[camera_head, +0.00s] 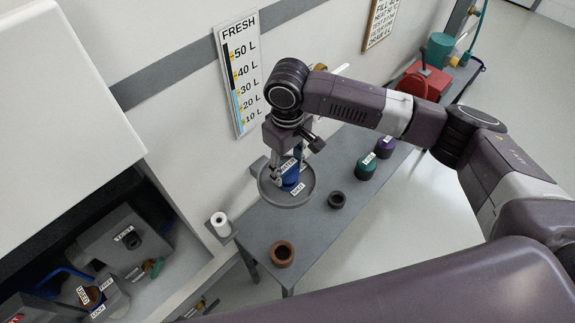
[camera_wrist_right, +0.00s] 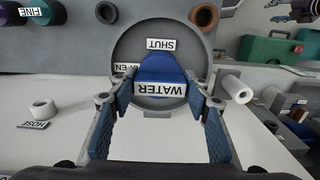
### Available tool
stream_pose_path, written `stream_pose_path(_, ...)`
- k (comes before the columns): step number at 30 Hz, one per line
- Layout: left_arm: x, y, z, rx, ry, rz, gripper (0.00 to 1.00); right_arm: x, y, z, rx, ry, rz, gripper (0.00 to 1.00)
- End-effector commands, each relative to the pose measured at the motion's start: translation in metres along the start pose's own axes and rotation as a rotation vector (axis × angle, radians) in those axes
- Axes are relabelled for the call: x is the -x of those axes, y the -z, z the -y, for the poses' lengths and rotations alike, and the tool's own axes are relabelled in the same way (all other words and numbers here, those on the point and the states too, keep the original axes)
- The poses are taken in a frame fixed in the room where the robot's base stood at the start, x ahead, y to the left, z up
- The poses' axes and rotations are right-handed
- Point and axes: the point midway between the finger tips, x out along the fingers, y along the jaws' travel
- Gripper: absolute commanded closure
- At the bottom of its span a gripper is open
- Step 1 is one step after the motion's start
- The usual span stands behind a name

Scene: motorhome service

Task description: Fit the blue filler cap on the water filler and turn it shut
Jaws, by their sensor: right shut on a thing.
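The blue filler cap (camera_head: 291,179) carries a WATER label and is held upright in my right gripper (camera_head: 286,168). In the wrist view the cap (camera_wrist_right: 160,68) sits between the two fingers of the right gripper (camera_wrist_right: 160,101). It is over or in a round grey dish (camera_head: 270,199), which I take as the water filler. A SHUT label and a partly covered OPEN label lie on the dish (camera_wrist_right: 122,45). The gripper hides the cap's lower edge, so I cannot tell whether it is seated. My left gripper is out of view.
The dish is on a narrow grey bench (camera_head: 320,222). A brown ring (camera_head: 282,254), dark ring (camera_head: 337,199), teal pot (camera_head: 366,167) and purple pot (camera_head: 385,147) stand there. A white roll (camera_head: 220,223) is left, beside an open locker. A FRESH gauge (camera_head: 240,75) hangs behind.

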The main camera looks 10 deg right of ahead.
Motion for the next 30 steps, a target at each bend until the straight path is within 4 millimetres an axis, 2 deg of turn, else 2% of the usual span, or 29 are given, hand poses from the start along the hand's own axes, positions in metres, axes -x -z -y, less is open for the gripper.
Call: stream_pose_path(30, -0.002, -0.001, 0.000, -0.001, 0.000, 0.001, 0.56, -0.026, 0.000, 0.000, 0.000, 0.001, 0.000, 0.80)
